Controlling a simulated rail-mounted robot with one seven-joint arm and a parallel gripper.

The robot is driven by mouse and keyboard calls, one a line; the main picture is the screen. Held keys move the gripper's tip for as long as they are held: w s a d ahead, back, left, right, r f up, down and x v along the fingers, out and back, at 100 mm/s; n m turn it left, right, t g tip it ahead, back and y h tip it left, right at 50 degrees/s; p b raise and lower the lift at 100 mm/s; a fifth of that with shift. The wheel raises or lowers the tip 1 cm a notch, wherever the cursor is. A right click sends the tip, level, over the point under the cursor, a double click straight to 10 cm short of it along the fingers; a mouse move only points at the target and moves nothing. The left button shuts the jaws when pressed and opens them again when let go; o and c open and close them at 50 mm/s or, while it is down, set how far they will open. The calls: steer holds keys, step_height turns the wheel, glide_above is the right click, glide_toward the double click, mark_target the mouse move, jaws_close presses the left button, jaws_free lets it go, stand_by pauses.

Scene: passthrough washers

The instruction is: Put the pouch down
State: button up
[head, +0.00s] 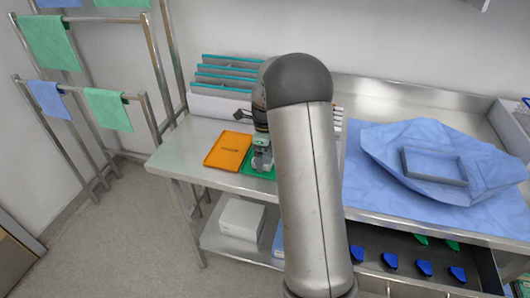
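My gripper (262,160) points down at the green tray (249,171) on the steel table, left of my arm. Its fingers are small and partly hidden by my arm, so I cannot tell whether they are open or shut. No pouch is clearly visible in or under the gripper. Several flat grey pieces with teal edges (228,77), possibly pouches, stand in a row at the back of the table, behind the gripper.
An orange tray (229,151) lies left of the green one. A blue wrap with a grey frame (435,165) covers the right table. An open drawer (365,258) below holds several blue and green pieces. A white box (242,217) sits on the lower shelf.

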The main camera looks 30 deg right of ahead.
mark_target(265, 154)
step_height(265, 154, up, 12)
steer(key=f, duration=0.1)
steer(key=s+a+r+n, duration=0.3)
steer(key=s+a+n, duration=0.3)
steer(key=s+n, duration=0.1)
steer(key=s+a+f+n, duration=0.2)
steer(key=s+a+n, duration=0.3)
steer(key=s+n, duration=0.4)
steer(key=s+a+f+n, duration=0.3)
steer(key=s+a+n, duration=0.2)
steer(key=s+n, duration=0.5)
steer(key=s, duration=0.5)
steer(key=shift+s+a+f+n+b, duration=0.15)
steer(key=shift+s+n+b, duration=0.15)
steer(key=shift+b, duration=0.1)
